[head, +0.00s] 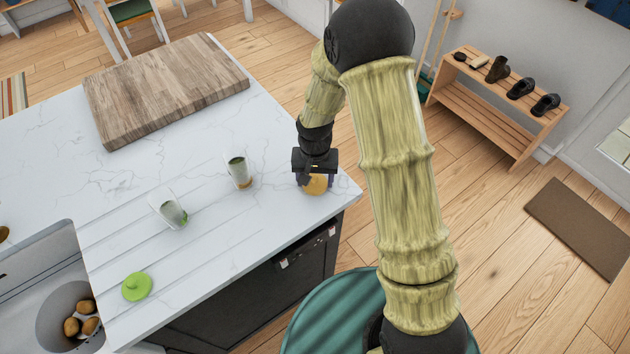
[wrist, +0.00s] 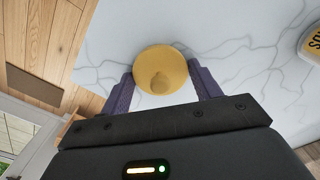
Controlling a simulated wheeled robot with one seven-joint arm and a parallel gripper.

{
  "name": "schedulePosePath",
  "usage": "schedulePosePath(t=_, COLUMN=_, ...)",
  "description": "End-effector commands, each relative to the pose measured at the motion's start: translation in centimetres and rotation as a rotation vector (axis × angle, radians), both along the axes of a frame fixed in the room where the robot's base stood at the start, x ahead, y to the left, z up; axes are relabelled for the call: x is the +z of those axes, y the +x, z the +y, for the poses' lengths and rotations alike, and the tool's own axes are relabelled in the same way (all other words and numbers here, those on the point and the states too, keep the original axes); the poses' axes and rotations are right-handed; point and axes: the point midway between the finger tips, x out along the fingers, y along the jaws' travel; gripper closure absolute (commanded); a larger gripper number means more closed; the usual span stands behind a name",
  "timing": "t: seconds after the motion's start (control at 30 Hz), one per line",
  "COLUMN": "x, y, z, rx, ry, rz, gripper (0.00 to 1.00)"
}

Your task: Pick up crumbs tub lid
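A round yellow-orange lid with a small knob in its middle (wrist: 161,66) lies on the white worktop near its right corner; it also shows in the head view (head: 316,185). My gripper (wrist: 159,72) is over it, with one dark purple finger on each side of the lid. The fingers are open and flank the rim; I cannot tell whether they touch it. In the head view my gripper (head: 314,181) partly hides the lid. A green knobbed lid (head: 137,286) lies by the sink. No writing shows on either lid, so I cannot tell which is the crumbs one.
One tub (head: 239,171) stands left of my gripper and another (head: 171,211) stands further left. A wooden board (head: 165,85) lies at the back. The sink (head: 30,285) holds a bowl of potatoes. The worktop edge is close to the lid.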

Motion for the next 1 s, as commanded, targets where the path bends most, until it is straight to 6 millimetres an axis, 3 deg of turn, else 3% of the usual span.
schedulePosePath(t=0.03, x=0.0, y=0.0, z=0.0, rx=0.0, ry=0.0, rz=0.0, gripper=0.48)
schedulePosePath(t=0.1, x=0.0, y=0.0, z=0.0, rx=0.0, ry=0.0, rz=0.0, gripper=0.61)
schedulePosePath(t=0.57, x=0.5, y=0.1, z=0.0, rx=0.0, ry=0.001, rz=-0.002, gripper=0.61)
schedulePosePath(t=0.77, x=2.8, y=0.1, z=0.0, rx=-0.001, ry=0.002, rz=-0.005, gripper=0.61)
schedulePosePath(t=1.0, x=7.3, y=0.1, z=0.0, rx=0.0, ry=0.002, rz=-0.006, gripper=0.61)
